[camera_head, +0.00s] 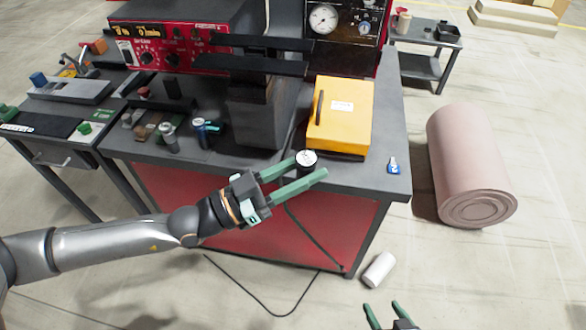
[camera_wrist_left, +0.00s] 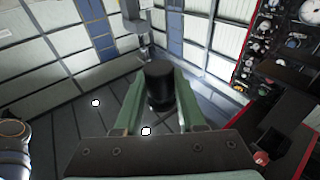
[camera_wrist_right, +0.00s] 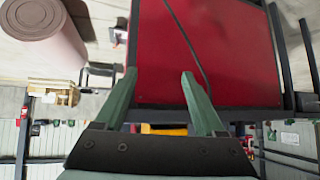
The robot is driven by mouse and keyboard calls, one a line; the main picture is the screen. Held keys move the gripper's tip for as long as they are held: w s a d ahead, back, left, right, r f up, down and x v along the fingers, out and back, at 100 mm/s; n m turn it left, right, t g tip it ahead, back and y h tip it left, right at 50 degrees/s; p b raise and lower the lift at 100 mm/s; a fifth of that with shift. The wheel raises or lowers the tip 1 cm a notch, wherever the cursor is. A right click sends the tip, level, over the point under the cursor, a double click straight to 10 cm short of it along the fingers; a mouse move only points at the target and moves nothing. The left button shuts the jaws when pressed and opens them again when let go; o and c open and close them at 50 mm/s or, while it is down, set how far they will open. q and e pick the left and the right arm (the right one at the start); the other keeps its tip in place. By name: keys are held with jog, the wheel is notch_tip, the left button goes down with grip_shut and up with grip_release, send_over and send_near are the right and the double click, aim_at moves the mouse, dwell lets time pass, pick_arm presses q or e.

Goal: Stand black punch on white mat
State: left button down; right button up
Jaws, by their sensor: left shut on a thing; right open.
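A black cylinder with a pale round top, which I take for the black punch (camera_head: 306,164), is between the fingertips of my left gripper (camera_head: 311,167), near the front edge of the dark bench. In the left wrist view the black punch (camera_wrist_left: 158,88) fills the space between the green fingers. I cannot tell whether its base touches the bench top. My right gripper (camera_head: 388,313) is open and empty at the bottom edge, low over the floor; its fingers also show in the right wrist view (camera_wrist_right: 160,80), facing a red panel. I cannot make out the white mat.
A yellow case (camera_head: 342,108) stands behind the punch. A blue tag-like item (camera_head: 393,165) lies at the right of the bench. Several small items, including a dark blue cylinder (camera_head: 201,133), stand at the left. A white cylinder (camera_head: 379,270) and a pink roll (camera_head: 468,160) lie on the floor.

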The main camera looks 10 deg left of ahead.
pick_arm(q)
jog(key=shift+w+d+r+m+g+h, duration=0.15)
jog(key=shift+d+m+g+h, duration=0.15)
jog(key=shift+d+g, duration=0.15)
jog(key=shift+w+d+r+m+g+h, duration=0.1)
jog(key=shift+d+r+m+g+h, duration=0.05)
jog(key=shift+d+m+g+h, duration=0.25)
